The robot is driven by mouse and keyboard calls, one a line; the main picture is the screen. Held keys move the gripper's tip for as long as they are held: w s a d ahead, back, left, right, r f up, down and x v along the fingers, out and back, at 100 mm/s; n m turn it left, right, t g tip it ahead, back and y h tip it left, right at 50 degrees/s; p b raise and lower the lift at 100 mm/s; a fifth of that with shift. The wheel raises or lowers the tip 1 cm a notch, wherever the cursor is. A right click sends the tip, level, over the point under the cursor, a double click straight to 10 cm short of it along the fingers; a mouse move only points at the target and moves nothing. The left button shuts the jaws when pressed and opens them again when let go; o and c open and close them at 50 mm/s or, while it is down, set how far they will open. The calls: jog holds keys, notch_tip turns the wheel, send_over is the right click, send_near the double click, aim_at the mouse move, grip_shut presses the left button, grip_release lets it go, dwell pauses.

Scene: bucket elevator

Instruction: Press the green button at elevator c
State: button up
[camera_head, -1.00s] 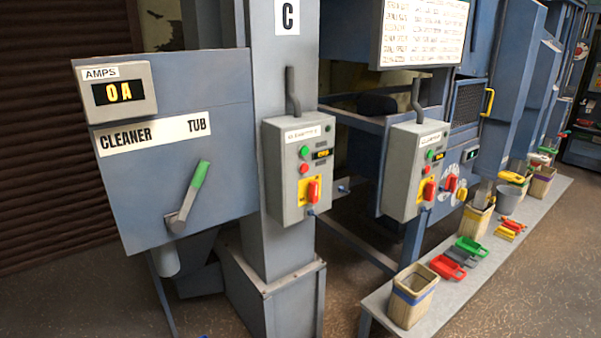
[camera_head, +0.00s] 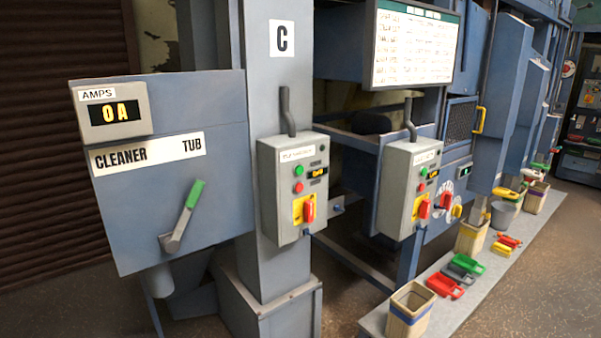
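The column marked with a C sign (camera_head: 283,38) stands at the middle of the head view. A grey control box (camera_head: 287,215) is mounted on this column below the sign. On the box, a small green button (camera_head: 299,170) sits above a red button (camera_head: 298,187), with a small amber display (camera_head: 317,172) to their right. A red rotary switch (camera_head: 308,209) on a yellow plate is lower on the box. My gripper is not in view, and nothing covers the green button.
A blue-grey panel (camera_head: 215,100) with a green-handled lever (camera_head: 184,215) stands left of the column. A second control box (camera_head: 398,205) is to the right. A low bench (camera_head: 465,300) with bins and scoops runs along the right. Brown floor shows at the lower right.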

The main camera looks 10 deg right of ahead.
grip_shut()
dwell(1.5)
